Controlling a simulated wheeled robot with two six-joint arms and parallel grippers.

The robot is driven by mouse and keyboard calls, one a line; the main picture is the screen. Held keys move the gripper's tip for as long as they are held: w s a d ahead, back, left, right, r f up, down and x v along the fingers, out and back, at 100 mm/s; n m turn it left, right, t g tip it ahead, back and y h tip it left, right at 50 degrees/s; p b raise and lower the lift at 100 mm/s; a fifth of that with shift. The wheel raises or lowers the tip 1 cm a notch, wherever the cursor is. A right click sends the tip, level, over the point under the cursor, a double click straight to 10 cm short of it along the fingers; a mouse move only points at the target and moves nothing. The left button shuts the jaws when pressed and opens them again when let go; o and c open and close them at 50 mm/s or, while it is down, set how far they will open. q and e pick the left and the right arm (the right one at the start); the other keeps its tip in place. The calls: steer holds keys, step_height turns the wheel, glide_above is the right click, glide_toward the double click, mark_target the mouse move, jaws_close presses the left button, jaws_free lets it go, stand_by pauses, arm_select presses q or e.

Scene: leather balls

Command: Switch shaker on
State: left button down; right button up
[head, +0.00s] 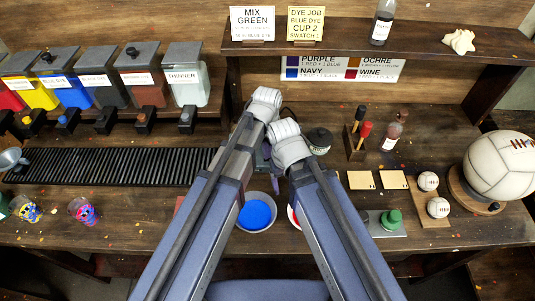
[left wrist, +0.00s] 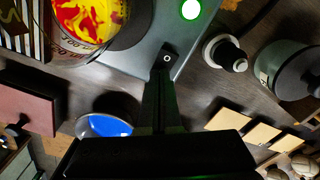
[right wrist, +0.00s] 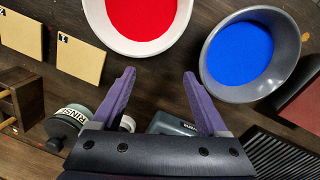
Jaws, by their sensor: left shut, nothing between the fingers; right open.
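The shaker (left wrist: 140,62) shows in the left wrist view as a grey base carrying a clear cup (left wrist: 85,18) with red and yellow swirls. A small black switch marked with a circle (left wrist: 167,58) sits on its edge, and a round green light (left wrist: 191,9) on it glows. My left gripper (left wrist: 160,78) is shut and empty, its tips at the switch; I cannot tell whether they touch it. In the head view my arms mostly hide the shaker. My right gripper (right wrist: 162,86) is open and empty, near the red bowl (right wrist: 142,18) and blue bowl (right wrist: 250,54).
A rinse jar (head: 319,139) with a dark lid stands right of my arms. A black slatted rack (head: 110,166) lies left, below several paint dispensers (head: 187,75). A large stitched ball (head: 500,165) rests on a stand at the right. Leather squares (head: 393,180) lie on the bench.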

arm_select(q)
step_height(320, 180, up, 7)
steer(key=p, duration=0.6)
steer(key=shift+f, duration=0.15)
stand_by(0.3)
steer(key=s+a+n, duration=0.3)
steer(key=a+n, duration=0.5)
steer(key=n, duration=0.7)
steer(key=s+a+n, duration=0.3)
steer(key=a+n, duration=0.6)
steer(key=n, duration=0.6)
steer(key=s+d+f+m+y+b, duration=0.1)
steer(key=s+d+m, duration=0.2)
steer(key=s+d, duration=0.3)
steer(key=d, duration=0.5)
steer(key=shift+f+m, duration=0.2)
steer(key=shift+m, duration=0.2)
